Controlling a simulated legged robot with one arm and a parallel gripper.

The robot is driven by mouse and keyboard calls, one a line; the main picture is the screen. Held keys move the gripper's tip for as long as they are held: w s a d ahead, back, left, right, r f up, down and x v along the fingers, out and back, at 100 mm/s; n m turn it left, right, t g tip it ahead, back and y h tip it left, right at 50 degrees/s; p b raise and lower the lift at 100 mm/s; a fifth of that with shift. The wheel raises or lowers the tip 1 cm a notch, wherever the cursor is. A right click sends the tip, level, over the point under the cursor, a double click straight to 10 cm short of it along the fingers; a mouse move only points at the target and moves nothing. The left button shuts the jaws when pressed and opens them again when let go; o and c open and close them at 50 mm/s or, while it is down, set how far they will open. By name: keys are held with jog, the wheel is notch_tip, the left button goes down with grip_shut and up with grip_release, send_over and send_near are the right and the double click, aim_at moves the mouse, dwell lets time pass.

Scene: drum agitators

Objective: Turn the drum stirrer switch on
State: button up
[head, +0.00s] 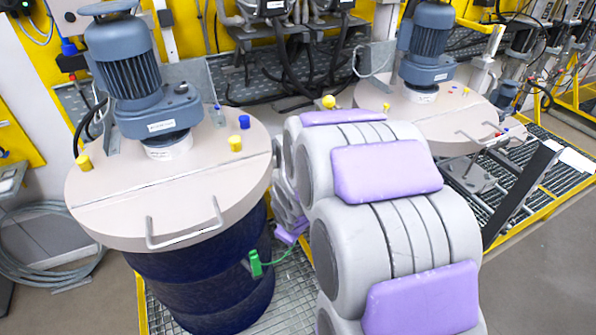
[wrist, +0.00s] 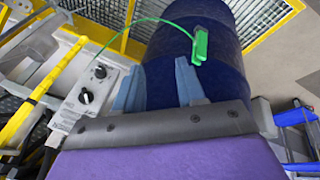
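In the wrist view, a pale grey switch box (wrist: 93,88) is at the left with two black rotary knobs, one lower (wrist: 85,97) and one upper (wrist: 100,72). I cannot tell their on or off positions. My gripper (wrist: 160,65) has two blue-grey fingers spread apart with nothing between them, to the right of the box and in front of a dark blue drum (wrist: 215,55). In the head view, a dark blue drum (head: 210,285) stands at the left under a beige lid (head: 125,205) carrying a grey-blue stirrer motor (head: 128,70). The gripper's fingers are hidden there behind my arm.
A green clamp (head: 255,264) with a green cable hangs on the near drum, also visible in the wrist view (wrist: 200,46). A second stirrer drum lid (head: 440,112) is at the back right. Yellow-edged grating lies below; coiled cable (head: 45,250) lies at the left.

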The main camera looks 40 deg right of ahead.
jog(key=w+d+f+n+t+y+p, duration=0.1)
jog(key=w+d+f+n+t+p, duration=0.15)
jog(key=w+d+f+t, duration=0.55)
jog(key=s+d+r+m+t+h, duration=0.2)
jog(key=s+d+r+t+h, duration=0.15)
jog(key=d+t, duration=0.3)
jog(key=f+b+x, duration=0.1)
jog(key=b+x, duration=0.3)
jog(key=x, duration=1.3)
jog(key=shift+d+f, duration=0.15)
jog(key=shift+f, duration=0.2)
jog(key=shift+s+n+g+y, duration=0.1)
jog(key=shift+n+g+y, duration=0.15)
jog(key=shift+c, duration=0.3)
grip_shut()
